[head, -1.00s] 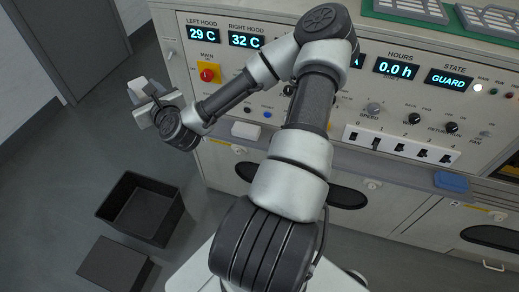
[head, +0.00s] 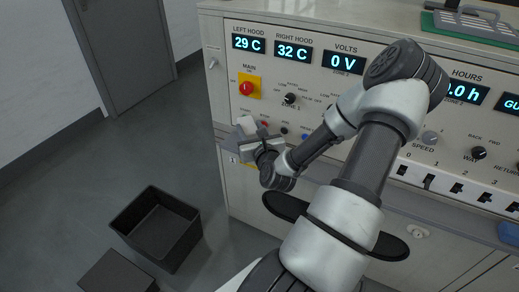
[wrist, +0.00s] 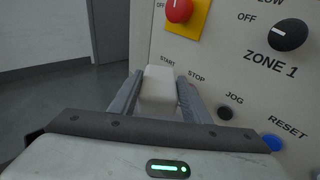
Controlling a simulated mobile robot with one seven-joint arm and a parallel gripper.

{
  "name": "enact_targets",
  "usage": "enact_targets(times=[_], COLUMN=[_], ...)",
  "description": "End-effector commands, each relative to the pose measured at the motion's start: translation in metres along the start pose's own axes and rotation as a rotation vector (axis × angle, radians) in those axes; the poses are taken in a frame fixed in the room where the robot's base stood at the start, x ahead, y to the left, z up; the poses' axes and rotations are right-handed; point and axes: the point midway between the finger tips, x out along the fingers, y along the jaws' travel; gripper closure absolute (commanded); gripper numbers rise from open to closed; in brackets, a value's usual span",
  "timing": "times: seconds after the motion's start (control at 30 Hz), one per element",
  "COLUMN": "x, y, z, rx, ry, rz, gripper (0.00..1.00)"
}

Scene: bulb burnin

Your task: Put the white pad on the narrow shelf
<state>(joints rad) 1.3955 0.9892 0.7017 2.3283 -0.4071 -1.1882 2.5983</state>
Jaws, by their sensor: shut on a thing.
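The white pad (wrist: 158,84) is a small pale block between the two fingers of my gripper (wrist: 158,98) in the wrist view. In the head view the pad (head: 246,124) shows at the tip of my gripper (head: 251,139), in front of the console's left end, below the red main switch. The narrow shelf looks to be the grey ledge (head: 226,134) along the console front under the control panel. My gripper and arm hide part of this ledge. I cannot tell whether the pad touches it.
The console's panel has a red main switch (head: 247,88), a zone knob (head: 290,98) and a blue reset button (wrist: 272,142) close to my gripper. A black open bin (head: 157,228) and a dark box (head: 118,272) stand on the floor.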

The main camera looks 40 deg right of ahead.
Motion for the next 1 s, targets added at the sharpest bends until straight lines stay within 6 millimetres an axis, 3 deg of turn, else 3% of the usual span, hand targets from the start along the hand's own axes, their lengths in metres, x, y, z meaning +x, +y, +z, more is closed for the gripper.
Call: enact_targets(times=[0.03,0.1,0.27,0.43,1.0], x=[0.002,0.004,0.006,0.010,0.012], y=[0.001,0.001,0.000,0.001,0.000], z=[-0.015,-0.026,-0.040,-0.065,-0.076], rx=[0.002,0.001,0.000,0.001,0.000], ry=[0.001,0.002,-0.001,0.001,-0.001], rz=[0.000,0.001,0.000,0.001,0.000], gripper=[0.78,0.78,0.78,0.78,0.78])
